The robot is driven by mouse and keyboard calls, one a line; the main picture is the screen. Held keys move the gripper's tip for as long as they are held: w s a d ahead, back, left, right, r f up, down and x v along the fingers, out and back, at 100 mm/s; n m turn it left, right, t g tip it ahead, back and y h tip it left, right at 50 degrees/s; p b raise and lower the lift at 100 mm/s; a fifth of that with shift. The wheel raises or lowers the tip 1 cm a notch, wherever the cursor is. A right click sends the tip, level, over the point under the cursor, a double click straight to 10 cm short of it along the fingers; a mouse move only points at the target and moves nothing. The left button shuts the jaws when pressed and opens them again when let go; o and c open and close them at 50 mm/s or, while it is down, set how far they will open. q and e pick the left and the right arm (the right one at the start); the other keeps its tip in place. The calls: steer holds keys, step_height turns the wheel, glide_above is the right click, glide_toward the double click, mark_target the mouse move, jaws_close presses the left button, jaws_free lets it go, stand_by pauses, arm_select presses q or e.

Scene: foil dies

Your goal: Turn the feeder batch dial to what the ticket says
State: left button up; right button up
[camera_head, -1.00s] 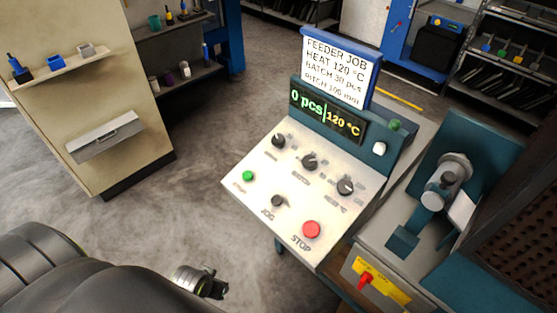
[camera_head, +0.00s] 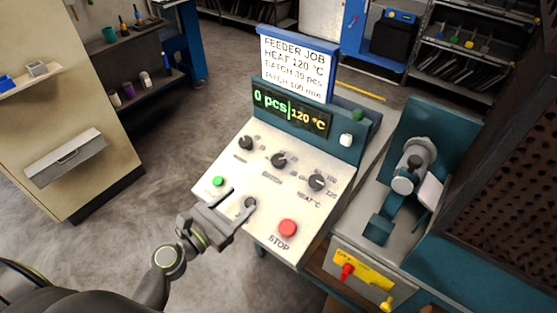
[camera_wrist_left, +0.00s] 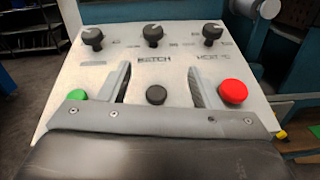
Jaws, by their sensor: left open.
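The feeder panel (camera_head: 265,205) is a sloped white plate with three black knobs along its top row. The batch dial (camera_head: 278,160) is the middle one; in the left wrist view it (camera_wrist_left: 153,34) stands above the BATCH label. The ticket (camera_head: 294,68) reads FEEDER JOB, HEAT 120 °C, BATCH 30 pcs, PITCH 100 mm. My right gripper is not in view.
A green button (camera_head: 218,181) and a red STOP button (camera_head: 288,228) flank the jog knob. The heat knob (camera_head: 317,181) is right of the batch dial. A teal machine (camera_head: 411,170) stands to the right, a beige cabinet (camera_head: 65,130) to the left.

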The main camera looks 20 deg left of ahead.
mark_target(274, 165)
arm_select(q)
steer(key=shift+w+a+n+y, duration=0.3)
steer(key=shift+w+n, duration=0.1)
steer(key=shift+n, duration=0.5)
steer(key=shift+w+d+r, duration=0.15)
steer(key=shift+w, duration=0.2)
steer(key=p+x, duration=0.1)
steer(key=x, duration=0.9)
steer(key=p+x, duration=0.1)
steer(key=x, duration=0.4)
steer(key=shift+d+r+p, duration=0.1)
steer(key=shift+r+p, duration=0.05)
steer(key=shift+p, duration=0.2)
steer(key=shift+w+d, duration=0.2)
steer(key=shift+w, duration=0.4)
steer(key=shift+c, duration=0.5)
steer(key=c, duration=0.8)
steer(key=shift+c, duration=0.2)
steer(key=shift+m, duration=0.3)
